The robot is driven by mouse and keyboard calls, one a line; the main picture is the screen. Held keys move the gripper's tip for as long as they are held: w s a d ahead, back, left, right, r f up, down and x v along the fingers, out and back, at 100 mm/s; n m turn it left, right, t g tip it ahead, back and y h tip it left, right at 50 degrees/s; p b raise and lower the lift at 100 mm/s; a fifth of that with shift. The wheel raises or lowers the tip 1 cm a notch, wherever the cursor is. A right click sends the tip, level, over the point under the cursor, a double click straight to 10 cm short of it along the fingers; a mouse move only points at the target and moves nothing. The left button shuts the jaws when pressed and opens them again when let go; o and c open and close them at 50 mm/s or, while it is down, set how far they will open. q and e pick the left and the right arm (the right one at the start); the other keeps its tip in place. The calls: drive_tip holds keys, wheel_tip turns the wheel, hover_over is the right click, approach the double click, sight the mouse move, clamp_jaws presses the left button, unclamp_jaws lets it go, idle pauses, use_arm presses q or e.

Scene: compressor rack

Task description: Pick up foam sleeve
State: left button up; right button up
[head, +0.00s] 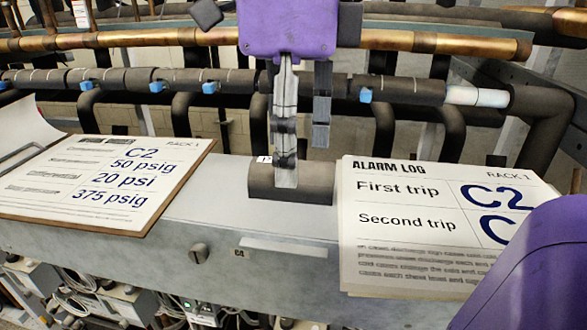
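The foam sleeve (318,185) is a short dark grey half-round piece lying lengthwise on the grey metal ledge. The gripper in view (304,167), which looks like my right one, hangs fingers-down from a purple body above the sleeve. Its fingers are apart. The nearer finger overlaps the front of the sleeve and hides part of it. The other finger ends above the sleeve's back edge in the picture, seemingly behind it. I cannot tell whether either finger touches the sleeve. My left gripper is not in view.
A clipboard sheet (100,180) lies left on the ledge (235,200). An alarm log stack (400,215) lies close on the right. Behind run dark insulated pipes (400,88) with blue clips and copper pipes (385,40). Wiring (75,300) sits below the ledge.

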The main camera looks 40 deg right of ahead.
drive_tip(key=shift+w+d+f, duration=0.1)
drive_tip(key=shift+w+f, duration=0.05)
drive_tip(key=shift+f, duration=1.35)
drive_tip(key=c, duration=0.9)
drive_tip(key=shift+r, duration=0.1)
drive_tip(key=shift+r, duration=0.55)
wheel_tip(320, 180, up, 2)
drive_tip(key=shift+r, duration=0.2)
drive_tip(key=shift+s+a+r+b, duration=0.1)
drive_tip(key=shift+s+a+r, duration=1.4)
drive_tip(key=shift+a, duration=0.35)
drive_tip(key=shift+s+a+r+b, duration=0.15)
drive_tip(key=shift+s+a+r, duration=1.15)
drive_tip(key=shift+a+r, duration=0.5)
drive_tip(key=shift+s+a+r+b, duration=0.1)
drive_tip(key=shift+s+a+r, duration=1.3)
drive_tip(key=shift+a, duration=0.55)
